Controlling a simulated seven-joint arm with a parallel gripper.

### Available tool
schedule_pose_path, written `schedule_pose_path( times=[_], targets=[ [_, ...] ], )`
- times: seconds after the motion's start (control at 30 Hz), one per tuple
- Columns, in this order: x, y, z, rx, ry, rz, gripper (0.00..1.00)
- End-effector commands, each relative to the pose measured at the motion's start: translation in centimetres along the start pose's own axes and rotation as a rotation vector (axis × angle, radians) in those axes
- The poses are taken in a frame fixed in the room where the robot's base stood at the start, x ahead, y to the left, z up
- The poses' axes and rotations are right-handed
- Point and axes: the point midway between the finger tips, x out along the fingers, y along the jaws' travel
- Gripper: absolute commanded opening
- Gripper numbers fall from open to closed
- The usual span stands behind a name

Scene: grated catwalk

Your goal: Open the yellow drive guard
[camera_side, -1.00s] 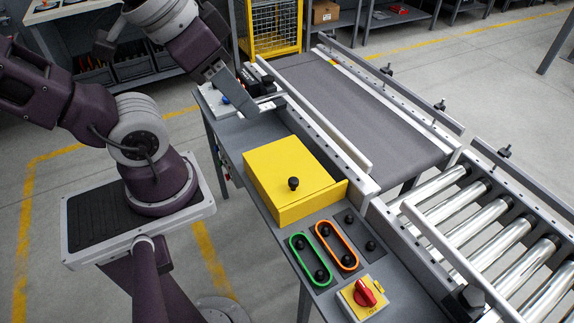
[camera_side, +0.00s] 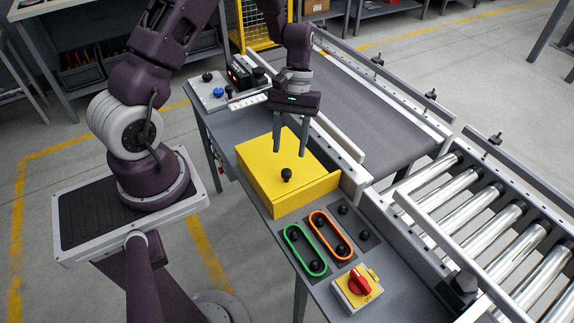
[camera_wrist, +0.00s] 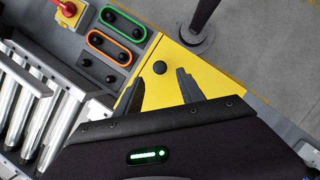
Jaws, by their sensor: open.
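The yellow drive guard (camera_side: 265,177) is a box with a flat lid, sitting shut on the grey bench beside the conveyor. A black knob (camera_side: 287,174) stands up near the lid's front edge. My gripper (camera_side: 290,153) is open and points down above the lid, behind the knob in the side view. Its fingers hold nothing. In the wrist view the gripper (camera_wrist: 158,88) has its fingertips on either side of a line towards the knob (camera_wrist: 160,68), which lies beyond the tips. I cannot tell the exact height of the fingertips above the lid.
Green (camera_side: 305,250) and orange (camera_side: 330,235) looped belts on black pegs lie in front of the guard. A red switch (camera_side: 359,281) on a yellow box stands at the bench's near end. A conveyor belt (camera_side: 385,115) and metal rollers (camera_side: 470,220) run along the right.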

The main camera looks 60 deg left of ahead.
Motion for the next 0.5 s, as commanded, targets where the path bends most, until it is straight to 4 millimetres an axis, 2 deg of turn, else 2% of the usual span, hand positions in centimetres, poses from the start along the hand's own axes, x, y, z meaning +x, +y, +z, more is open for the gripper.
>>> schedule_pose_path(
  times=[0.2, 0.3, 0.5],
  targets=[
    [4.2, -0.1, 0.2, 0.001, -0.004, -0.002, 0.46],
    [5.5, 0.0, 0.2, 0.001, -0.003, -0.001, 0.46],
    [6.2, 0.0, 0.1, 0.003, 0.001, 0.000, 0.46]
  ],
)
